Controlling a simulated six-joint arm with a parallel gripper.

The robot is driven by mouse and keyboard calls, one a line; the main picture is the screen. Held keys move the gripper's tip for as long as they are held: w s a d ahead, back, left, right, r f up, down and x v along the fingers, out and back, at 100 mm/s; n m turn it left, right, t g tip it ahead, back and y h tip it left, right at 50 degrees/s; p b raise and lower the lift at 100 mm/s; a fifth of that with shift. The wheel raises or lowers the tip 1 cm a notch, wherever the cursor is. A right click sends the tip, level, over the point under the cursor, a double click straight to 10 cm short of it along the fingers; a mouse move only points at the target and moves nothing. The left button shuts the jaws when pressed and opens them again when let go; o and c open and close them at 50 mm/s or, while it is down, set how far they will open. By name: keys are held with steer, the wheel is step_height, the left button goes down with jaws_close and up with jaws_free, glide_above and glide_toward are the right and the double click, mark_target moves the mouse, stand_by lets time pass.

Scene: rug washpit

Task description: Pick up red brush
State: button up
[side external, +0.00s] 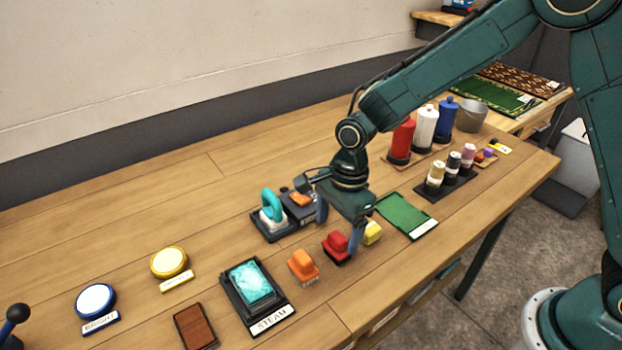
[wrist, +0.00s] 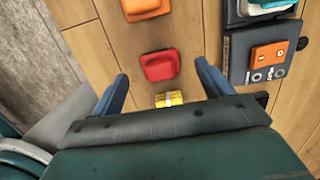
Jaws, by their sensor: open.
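The red brush (side external: 336,246) stands on the wooden table between an orange brush (side external: 303,265) and a yellow brush (side external: 372,232). In the wrist view the red brush (wrist: 160,65) lies just ahead of the two fingertips, roughly centred between them. My gripper (side external: 338,222) is above the red and yellow brushes, pointing down. Its blue fingers are spread wide in the wrist view (wrist: 162,72), with nothing held between them. The yellow brush (wrist: 169,99) shows between the fingers, partly hidden by the gripper body.
A teal-handled iron (side external: 272,207) and a dark control box with an orange switch (wrist: 267,55) stand behind the brushes. A STEAM pad (side external: 252,283) is at left, a green mat (side external: 405,216) at right. Spools and bottles (side external: 425,125) stand further right. The table's back left is clear.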

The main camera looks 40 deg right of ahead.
mark_target(339, 236)
step_height(339, 236, down, 3)
steer(key=shift+s+d+f, duration=0.1)
steer(key=shift+s+f, duration=0.05)
steer(key=shift+f, duration=0.95)
steer(key=c, duration=1.1)
steer(key=shift+r, duration=0.1)
step_height(339, 236, up, 20)
